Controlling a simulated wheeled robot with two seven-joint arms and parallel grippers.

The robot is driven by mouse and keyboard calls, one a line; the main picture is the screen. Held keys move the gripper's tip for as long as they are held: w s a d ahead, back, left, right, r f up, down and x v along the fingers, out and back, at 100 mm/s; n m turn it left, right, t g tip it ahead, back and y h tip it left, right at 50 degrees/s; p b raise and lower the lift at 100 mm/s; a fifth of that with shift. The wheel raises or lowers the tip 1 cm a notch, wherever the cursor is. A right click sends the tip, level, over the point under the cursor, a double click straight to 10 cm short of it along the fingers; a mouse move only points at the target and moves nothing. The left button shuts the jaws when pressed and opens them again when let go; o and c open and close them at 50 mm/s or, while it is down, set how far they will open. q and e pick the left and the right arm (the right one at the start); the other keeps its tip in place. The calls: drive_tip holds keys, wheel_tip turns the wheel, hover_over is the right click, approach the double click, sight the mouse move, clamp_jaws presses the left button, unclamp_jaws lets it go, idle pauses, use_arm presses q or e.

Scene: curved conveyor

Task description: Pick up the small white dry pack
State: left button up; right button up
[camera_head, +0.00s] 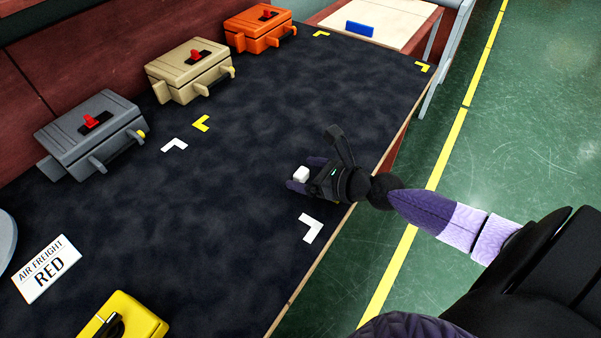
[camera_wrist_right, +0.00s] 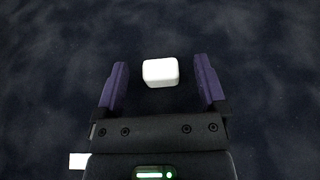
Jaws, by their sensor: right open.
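The small white dry pack (camera_head: 301,174) lies on the dark table surface (camera_head: 250,120). In the right wrist view the white dry pack (camera_wrist_right: 160,72) sits between the purple fingers, near their tips, with a gap on each side. My right gripper (camera_head: 300,174) reaches in from the right, low over the table. It also shows in the right wrist view (camera_wrist_right: 161,80), open, with nothing held. My left gripper is not in view.
Grey (camera_head: 92,132), tan (camera_head: 190,70) and orange (camera_head: 260,28) cases stand along the back edge. Corner marks lie on the surface, one (camera_head: 311,228) just below my gripper. The middle is clear.

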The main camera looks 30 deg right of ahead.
drive_tip(key=shift+x, duration=1.05)
clamp_jaws()
